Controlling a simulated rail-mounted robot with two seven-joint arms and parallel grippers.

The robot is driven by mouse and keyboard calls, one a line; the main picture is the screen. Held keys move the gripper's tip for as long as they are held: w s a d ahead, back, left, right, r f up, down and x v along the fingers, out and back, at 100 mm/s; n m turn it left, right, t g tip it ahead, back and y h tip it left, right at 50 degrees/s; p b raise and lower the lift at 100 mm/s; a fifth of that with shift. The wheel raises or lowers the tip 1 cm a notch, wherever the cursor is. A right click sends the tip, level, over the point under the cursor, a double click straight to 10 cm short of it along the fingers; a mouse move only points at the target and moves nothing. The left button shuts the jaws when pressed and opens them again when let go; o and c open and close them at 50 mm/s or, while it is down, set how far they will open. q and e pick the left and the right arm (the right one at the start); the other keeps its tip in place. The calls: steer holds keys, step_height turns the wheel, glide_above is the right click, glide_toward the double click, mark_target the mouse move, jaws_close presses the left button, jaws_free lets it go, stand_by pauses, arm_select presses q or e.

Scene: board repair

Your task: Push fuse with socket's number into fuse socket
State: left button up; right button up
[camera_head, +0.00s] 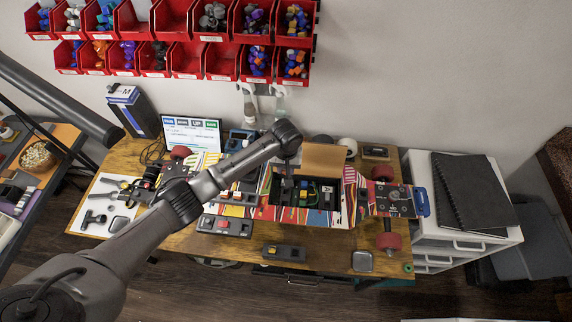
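The striped board (350,180) lies across the wooden table. An open compartment (308,193) in its middle holds dark parts with small blue, yellow and green pieces. The fuse socket and its number are too small to make out. A dark block with a red piece (224,225) and one with a yellow piece (284,252) lie in front of the board; I cannot tell whether these are fuses. My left arm crosses the board, its last visible joint (287,138) above the compartment's back left. Its gripper cannot be made out clearly. My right gripper is not in view.
Red bins (188,61) with small parts hang on the wall. A screen (192,134) and a black box (133,110) stand at the back left. Tools lie on a white sheet (88,212) at left. White drawers (462,237) stand at right. The table's front right is mostly clear.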

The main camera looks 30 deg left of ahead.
arm_select(q)
steer(key=shift+f+b, duration=1)
steer(key=shift+f, duration=1.5)
steer(key=shift+f+b, duration=1.55)
steer(key=shift+f, duration=1.7)
steer(key=shift+f, duration=0.25)
steer(key=shift+f, duration=0.45)
steer(key=shift+f, duration=0.25)
steer(key=shift+f, duration=0.15)
